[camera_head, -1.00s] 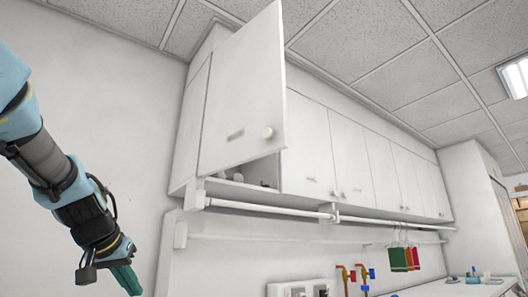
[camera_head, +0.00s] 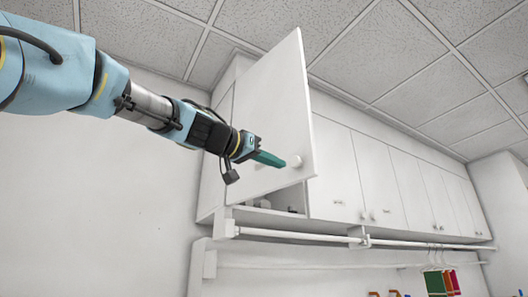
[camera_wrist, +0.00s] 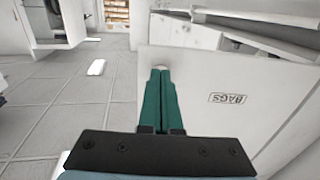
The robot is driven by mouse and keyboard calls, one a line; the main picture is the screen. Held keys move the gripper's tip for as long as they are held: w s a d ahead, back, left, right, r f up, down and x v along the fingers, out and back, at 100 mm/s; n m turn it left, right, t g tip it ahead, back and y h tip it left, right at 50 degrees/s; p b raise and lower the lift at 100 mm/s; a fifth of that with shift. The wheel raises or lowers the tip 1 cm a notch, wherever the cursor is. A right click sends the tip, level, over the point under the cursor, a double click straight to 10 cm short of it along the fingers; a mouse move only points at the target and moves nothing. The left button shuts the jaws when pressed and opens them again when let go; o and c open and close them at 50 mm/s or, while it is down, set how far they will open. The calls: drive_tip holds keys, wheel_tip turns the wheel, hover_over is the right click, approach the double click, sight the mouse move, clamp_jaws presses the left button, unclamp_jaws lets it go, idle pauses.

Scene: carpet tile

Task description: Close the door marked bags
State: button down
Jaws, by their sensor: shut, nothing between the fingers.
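The white cabinet door (camera_head: 267,115) stands swung open from the upper cabinet in the head view. In the wrist view the door (camera_wrist: 210,75) shows a label reading BAGS (camera_wrist: 227,99). A round white knob (camera_head: 295,161) sits near its lower free corner. My gripper (camera_head: 283,162) has green fingers, shut and empty, with the tips in front of the door close to the knob. In the wrist view the fingertips (camera_wrist: 160,70) lie over the door's edge by the knob. I cannot tell whether they touch it.
A row of shut white cabinet doors (camera_head: 375,180) runs to the right. Small items (camera_head: 265,203) sit inside the open cabinet. A white rail (camera_head: 290,235) runs below it, and coloured items (camera_head: 441,282) hang at right. The wall at left is bare.

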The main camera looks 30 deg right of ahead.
sight(302, 173)
drive_tip(key=d+p, duration=0.1)
drive_tip(key=d, duration=0.1)
drive_tip(key=d+p, duration=0.1)
drive_tip(key=d, duration=0.1)
drive_tip(key=w+d+p, duration=0.1)
drive_tip(key=d, duration=0.1)
drive_tip(key=shift+d+r, duration=0.1)
drive_tip(key=shift+d, duration=0.65)
drive_tip(key=shift+d, duration=0.1)
